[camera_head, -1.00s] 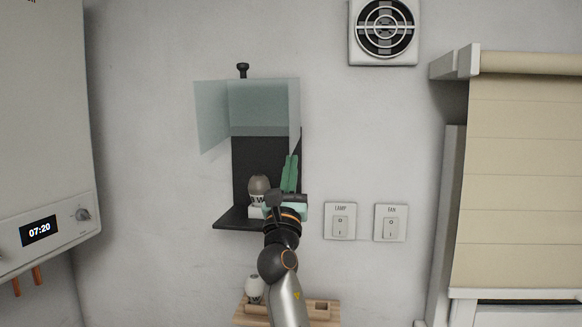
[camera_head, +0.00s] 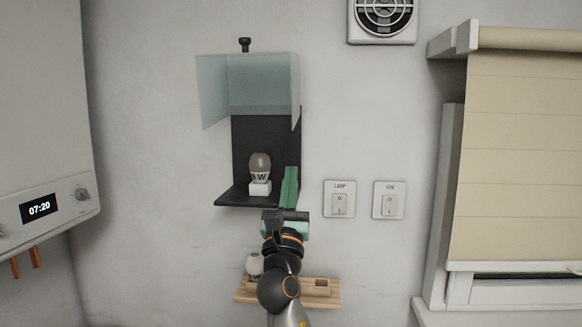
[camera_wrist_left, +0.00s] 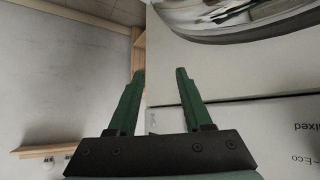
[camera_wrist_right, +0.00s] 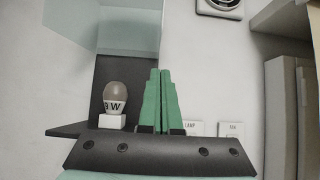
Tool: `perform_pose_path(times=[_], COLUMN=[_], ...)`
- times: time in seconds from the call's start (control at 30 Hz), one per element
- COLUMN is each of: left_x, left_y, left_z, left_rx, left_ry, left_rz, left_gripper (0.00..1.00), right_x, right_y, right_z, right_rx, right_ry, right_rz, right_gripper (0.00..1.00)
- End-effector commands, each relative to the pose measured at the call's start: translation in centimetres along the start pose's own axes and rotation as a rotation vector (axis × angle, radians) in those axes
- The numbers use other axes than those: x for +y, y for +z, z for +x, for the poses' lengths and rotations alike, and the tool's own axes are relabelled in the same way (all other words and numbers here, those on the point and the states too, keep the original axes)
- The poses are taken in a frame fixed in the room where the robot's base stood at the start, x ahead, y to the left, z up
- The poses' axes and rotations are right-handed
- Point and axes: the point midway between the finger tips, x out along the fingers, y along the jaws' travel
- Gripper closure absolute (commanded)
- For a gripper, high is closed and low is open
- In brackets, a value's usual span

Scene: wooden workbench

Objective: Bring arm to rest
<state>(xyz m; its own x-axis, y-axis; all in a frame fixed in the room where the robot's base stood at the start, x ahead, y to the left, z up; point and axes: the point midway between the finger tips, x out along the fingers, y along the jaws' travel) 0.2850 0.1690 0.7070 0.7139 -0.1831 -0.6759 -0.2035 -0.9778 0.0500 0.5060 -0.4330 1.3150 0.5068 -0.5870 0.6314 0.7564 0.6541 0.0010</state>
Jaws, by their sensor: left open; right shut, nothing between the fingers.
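My right gripper (camera_head: 290,186) is in front of the black wall shelf (camera_head: 232,199), at its right front corner. Its green fingers point up and are shut with nothing between them; they also show shut in the right wrist view (camera_wrist_right: 160,100). A light bulb (camera_head: 260,168) stands upright in a white socket block (camera_head: 260,188) on the shelf, left of the fingers and apart from them. My left gripper (camera_wrist_left: 160,88) shows only in the left wrist view. It is open and empty, with a pale printed surface beyond it.
A raised clear cover (camera_head: 262,84) hangs over the shelf. A wooden ledge (camera_head: 250,297) with a white bulb (camera_head: 254,264) is below. LAMP (camera_head: 339,200) and FAN (camera_head: 389,200) switches are to the right. A boiler (camera_head: 45,120) is at left, a window blind (camera_head: 520,150) at right.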

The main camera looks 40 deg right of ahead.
Motion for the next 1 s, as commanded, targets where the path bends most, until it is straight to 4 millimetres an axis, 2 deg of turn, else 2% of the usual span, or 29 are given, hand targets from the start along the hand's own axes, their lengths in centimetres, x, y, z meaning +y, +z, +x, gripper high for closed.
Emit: perform_pose_path(times=[0.1,0.2,0.57,0.67,0.77,0.87,0.97,1.0], left_x=[0.0,0.0,0.1,0.1,0.1,0.1,0.1,0.1], left_y=[0.2,0.2,0.1,0.0,-0.2,-0.5,-0.7,-0.8], left_z=[0.2,0.2,0.2,0.1,-0.1,-0.4,-0.6,-0.7], left_rx=[0.001,0.001,0.002,0.003,0.003,0.003,0.003,0.003], left_ry=[0.001,0.001,0.001,0.001,0.001,0.001,0.001,0.001], left_rz=[-0.001,-0.001,-0.002,-0.002,-0.002,-0.002,-0.002,-0.002], left_gripper=[0.5,0.5,0.5,0.5,0.5,0.5,0.5,0.5], right_x=[0.1,0.0,0.3,1.8,4.3,6.9,8.7,9.2], right_y=[0.4,0.7,0.4,-1.7,-5.8,-10.8,-15.3,-16.9], right_z=[-1.7,-2.4,-2.9,-4.2,-7.3,-12.3,-18.3,-20.9], right_rx=[0.0,0.001,0.011,0.064,0.19,0.39,0.626,0.724], right_ry=[0.001,0.0,0.012,0.07,0.16,0.225,0.223,0.2], right_rz=[0.001,0.0,0.021,0.127,0.345,0.633,0.928,1.04], right_gripper=[1.0,1.0,1.0,1.0,1.0,1.0,1.0,1.0])
